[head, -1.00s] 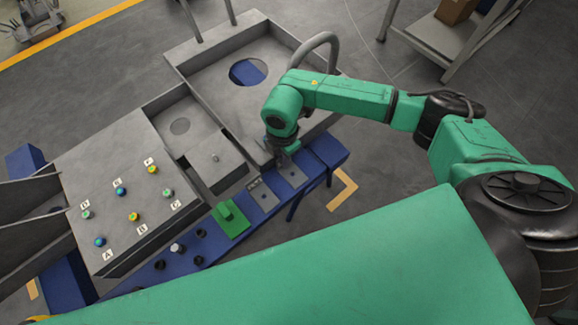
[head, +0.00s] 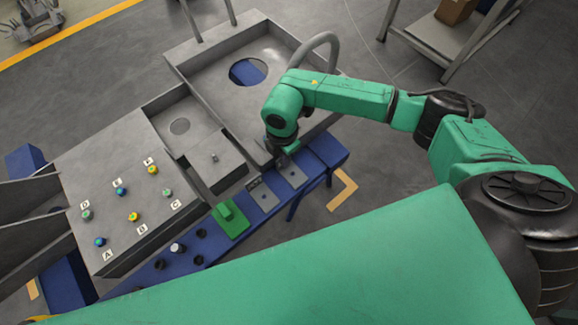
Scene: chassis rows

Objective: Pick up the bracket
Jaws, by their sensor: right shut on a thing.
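A grey L-shaped bracket (head: 293,175) has a flat foot with a small hole. It sits on the blue rail near its right end. My right gripper (head: 283,160) points down at its upper left side and is shut on it. The jaws and wrist hide most of its upright part, and I see no clear gap between its foot and the rail. A second, similar grey bracket (head: 265,198) stands just to the left on the rail, apart from the gripper. My left gripper is not in view.
A green block (head: 231,219) and several dark knobs sit further left along the blue rail (head: 325,153). A grey tray (head: 215,95) with a round opening and a curved pipe (head: 326,40) stand close behind my right wrist. A button panel (head: 125,180) is at left.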

